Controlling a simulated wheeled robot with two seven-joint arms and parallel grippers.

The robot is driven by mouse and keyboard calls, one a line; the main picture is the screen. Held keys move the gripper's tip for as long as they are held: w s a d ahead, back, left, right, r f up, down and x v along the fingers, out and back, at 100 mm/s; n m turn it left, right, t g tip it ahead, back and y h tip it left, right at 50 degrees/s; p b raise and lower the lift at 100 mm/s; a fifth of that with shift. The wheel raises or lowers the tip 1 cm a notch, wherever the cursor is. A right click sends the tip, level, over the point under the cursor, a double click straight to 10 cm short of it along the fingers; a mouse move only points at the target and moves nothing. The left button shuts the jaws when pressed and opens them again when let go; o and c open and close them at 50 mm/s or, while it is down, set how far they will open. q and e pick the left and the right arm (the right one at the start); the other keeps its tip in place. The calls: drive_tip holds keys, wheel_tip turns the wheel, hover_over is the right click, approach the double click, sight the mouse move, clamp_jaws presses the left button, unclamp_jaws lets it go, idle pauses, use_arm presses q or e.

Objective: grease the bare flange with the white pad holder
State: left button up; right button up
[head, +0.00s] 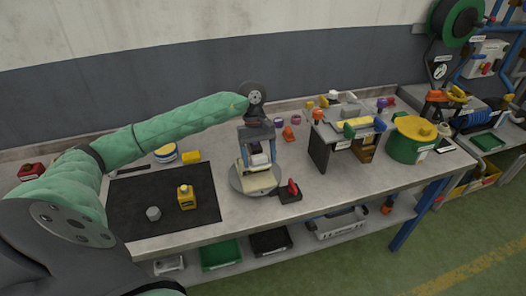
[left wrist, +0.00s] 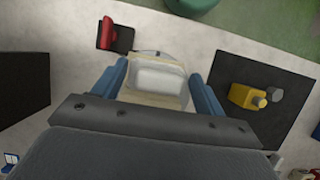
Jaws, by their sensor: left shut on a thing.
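My left gripper (head: 257,160) points down over the round grey turntable (head: 239,184). Its two blue fingers are shut on the white pad holder (head: 260,160). In the left wrist view the white pad holder (left wrist: 159,80) sits between the blue fingers of the left gripper (left wrist: 158,85). A flat beige piece (head: 262,182), perhaps part of the flange or its rail, lies beneath the holder on the turntable; it also shows in the left wrist view (left wrist: 155,101). I cannot tell whether holder and beige piece touch. My right gripper is not in view.
A red-handled black block (head: 289,192) stands against the turntable's right front. A dark rack (head: 319,152) and green drum (head: 405,147) stand to the right.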

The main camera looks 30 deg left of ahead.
sight(259, 166)
use_arm(q)
drive_tip(key=shift+s+a+f, duration=0.1)
drive_tip(key=shift+f, duration=0.5)
wheel_tip(259, 166, down, 2)
drive_tip(key=shift+f+p, duration=0.2)
drive_tip(key=shift+p, duration=0.15)
drive_tip(key=shift+f+b, duration=0.3)
drive_tip(key=shift+f, duration=0.15)
drive_tip(key=shift+f+b, duration=0.65)
drive_tip(key=shift+b, duration=0.4)
drive_tip(key=shift+f, duration=0.1)
drive_tip(key=shift+f+b, duration=0.25)
drive_tip(key=shift+b, duration=0.35)
drive_tip(key=shift+f+b, duration=0.4)
drive_tip(key=shift+b, duration=0.15)
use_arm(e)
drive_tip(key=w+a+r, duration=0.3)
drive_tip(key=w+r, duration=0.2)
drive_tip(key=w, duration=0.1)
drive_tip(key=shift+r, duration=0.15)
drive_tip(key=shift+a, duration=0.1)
